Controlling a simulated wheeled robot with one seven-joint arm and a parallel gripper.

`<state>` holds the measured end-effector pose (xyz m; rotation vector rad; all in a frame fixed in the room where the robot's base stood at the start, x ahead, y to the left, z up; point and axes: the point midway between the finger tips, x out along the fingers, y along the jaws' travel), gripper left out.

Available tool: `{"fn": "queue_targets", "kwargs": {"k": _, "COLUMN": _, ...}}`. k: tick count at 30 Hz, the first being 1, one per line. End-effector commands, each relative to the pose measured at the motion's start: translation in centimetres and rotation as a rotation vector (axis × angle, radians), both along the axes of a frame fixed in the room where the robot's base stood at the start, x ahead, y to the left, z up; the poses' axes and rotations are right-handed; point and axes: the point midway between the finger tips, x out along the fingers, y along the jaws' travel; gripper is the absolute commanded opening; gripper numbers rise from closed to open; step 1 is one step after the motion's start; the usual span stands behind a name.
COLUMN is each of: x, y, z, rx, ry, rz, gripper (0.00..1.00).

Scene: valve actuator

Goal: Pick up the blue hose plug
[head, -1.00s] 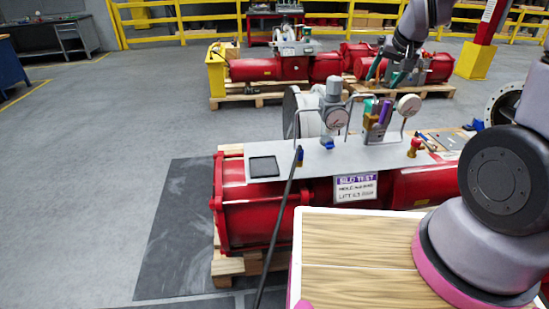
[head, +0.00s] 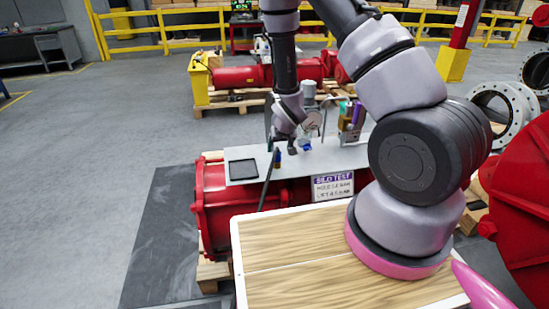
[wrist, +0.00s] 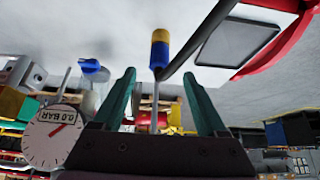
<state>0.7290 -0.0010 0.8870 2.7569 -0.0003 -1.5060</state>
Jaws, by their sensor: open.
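The blue plug (wrist: 160,54), a short cylinder with a yellow end and a thin silver pin, shows at the upper middle of the wrist view. In the head view the plug (head: 277,158) is small, near the grey plate's front edge beside the black hose. My gripper (wrist: 159,82) is open, with green fingers either side of the plug's line. The plug is seen beyond the fingertips, and I see no contact. In the head view my gripper (head: 287,148) points down over the plate, close right of the plug; its fingers are hard to make out.
The grey plate (head: 240,178) lies on a red actuator (head: 213,215). The black hose (head: 267,183) rises beside the plug. A separate blue knob (wrist: 91,66) and a pressure gauge (wrist: 54,136) stand near my gripper.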

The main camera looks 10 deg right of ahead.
Motion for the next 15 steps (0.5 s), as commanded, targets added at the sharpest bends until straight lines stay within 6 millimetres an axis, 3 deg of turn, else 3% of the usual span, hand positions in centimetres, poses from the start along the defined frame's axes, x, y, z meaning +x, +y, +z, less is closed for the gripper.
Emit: {"fn": "queue_targets", "kwargs": {"k": 15, "x": 3.6, "y": 0.0, "z": -4.8, "rx": -0.001, "ry": 0.001, "rz": -0.001, "gripper": 0.75}}
